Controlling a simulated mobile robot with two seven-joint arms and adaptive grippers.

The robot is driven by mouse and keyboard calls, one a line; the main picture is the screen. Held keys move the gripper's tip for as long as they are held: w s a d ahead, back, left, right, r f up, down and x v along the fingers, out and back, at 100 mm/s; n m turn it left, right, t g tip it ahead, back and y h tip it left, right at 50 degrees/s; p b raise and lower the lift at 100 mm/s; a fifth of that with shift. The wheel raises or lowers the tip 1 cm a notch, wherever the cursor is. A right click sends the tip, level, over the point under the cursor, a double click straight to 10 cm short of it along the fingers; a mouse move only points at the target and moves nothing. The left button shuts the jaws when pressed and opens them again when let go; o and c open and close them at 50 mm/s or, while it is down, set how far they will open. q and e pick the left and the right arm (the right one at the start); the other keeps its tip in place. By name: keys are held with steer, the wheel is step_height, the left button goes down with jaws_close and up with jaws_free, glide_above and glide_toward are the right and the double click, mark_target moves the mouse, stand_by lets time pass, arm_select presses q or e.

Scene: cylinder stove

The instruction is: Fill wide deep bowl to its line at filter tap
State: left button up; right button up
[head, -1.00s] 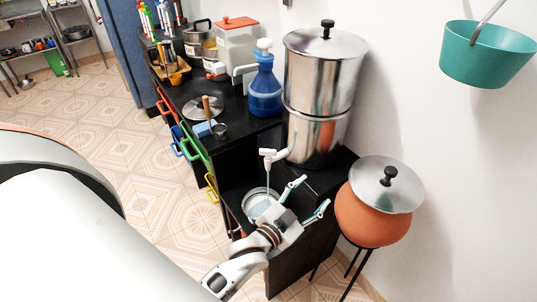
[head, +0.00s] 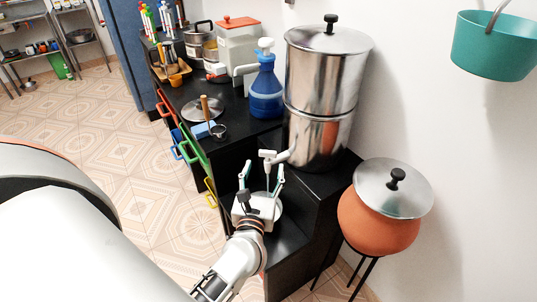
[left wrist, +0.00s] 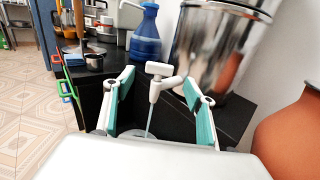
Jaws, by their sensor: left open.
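The tall steel filter (head: 322,100) stands on the black counter, and its white tap (head: 268,155) sticks out at its base. A thin pale stream runs down from the tap in the left wrist view (left wrist: 150,120). The bowl (head: 278,209), pale and round, sits on the lower black step under the tap, mostly hidden behind my left gripper; its water level and line cannot be seen. My left gripper (head: 263,172) is open and empty, above the bowl, with its fingers to either side of the tap in the picture. My right gripper is not in view.
A clay pot (head: 378,222) with a steel lid (head: 393,187) stands on a black stand at right. A blue bottle (head: 266,90) and a lidded pan (head: 203,109) are on the counter. A teal basket (head: 495,45) hangs on the wall. Tiled floor is clear at left.

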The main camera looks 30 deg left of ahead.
mark_target(267, 155)
arm_select(q)
steer(key=shift+p+x, duration=0.35)
steer(key=shift+x, duration=3.6)
steer(key=c, duration=1.2)
